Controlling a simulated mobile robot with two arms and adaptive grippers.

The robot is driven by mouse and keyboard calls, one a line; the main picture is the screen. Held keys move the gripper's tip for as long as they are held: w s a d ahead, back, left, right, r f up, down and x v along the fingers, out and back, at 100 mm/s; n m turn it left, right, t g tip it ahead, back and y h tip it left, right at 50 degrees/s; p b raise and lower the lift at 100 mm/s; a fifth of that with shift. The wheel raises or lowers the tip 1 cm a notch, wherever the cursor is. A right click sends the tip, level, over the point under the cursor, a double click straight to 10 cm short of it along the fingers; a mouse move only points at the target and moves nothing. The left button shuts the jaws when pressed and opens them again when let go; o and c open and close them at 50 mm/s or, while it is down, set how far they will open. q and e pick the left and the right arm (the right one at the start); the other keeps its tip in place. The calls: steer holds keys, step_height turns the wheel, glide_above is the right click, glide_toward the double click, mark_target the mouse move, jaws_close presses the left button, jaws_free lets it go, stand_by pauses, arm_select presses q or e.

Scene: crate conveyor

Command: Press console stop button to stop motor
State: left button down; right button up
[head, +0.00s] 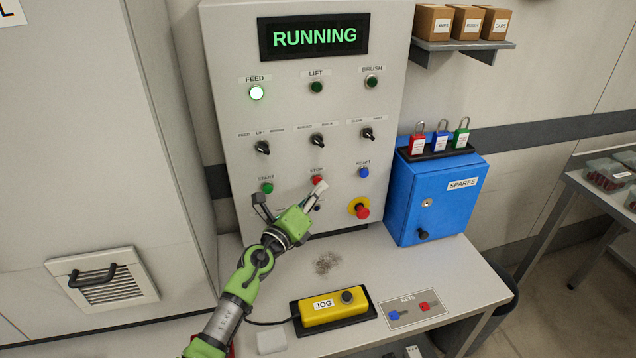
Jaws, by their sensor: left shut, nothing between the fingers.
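The console (225,110) stands upright ahead. Its display (314,37) reads RUNNING in green. The red STOP button (316,180) sits mid-panel, between the green START button (267,187) and the blue RESET button (364,172). My left gripper (319,190) is shut and empty. Its light fingertip is in front of the panel at the lower right edge of the STOP button and partly overlaps it. Whether it touches the button I cannot tell. The FEED lamp (256,93) is lit. The LIFT lamp (316,86) and BRUSH lamp (371,81) are dark. My right gripper is not in view.
A red emergency knob on a yellow base (361,209) is right of my gripper. Rotary switches (316,140) sit above the buttons. A yellow JOG box (332,308) and a KEYS plate (409,309) lie on the desk. A blue SPARES cabinet (436,200) stands right.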

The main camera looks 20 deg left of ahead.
arm_select(q)
steer(key=shift+w+a, duration=0.25)
steer(key=shift+w, duration=0.1)
stand_by(0.8)
steer(key=shift+r, duration=0.1)
steer(key=shift+s+d+p, duration=0.4)
steer(key=shift+s+d, duration=0.05)
steer(key=shift+s, duration=0.3)
steer(key=s+d+p, duration=0.1)
steer(key=s, duration=0.1)
steer(key=s+d+p, duration=0.1)
steer(key=s, duration=0.1)
steer(key=shift+d, duration=0.4)
stand_by(0.7)
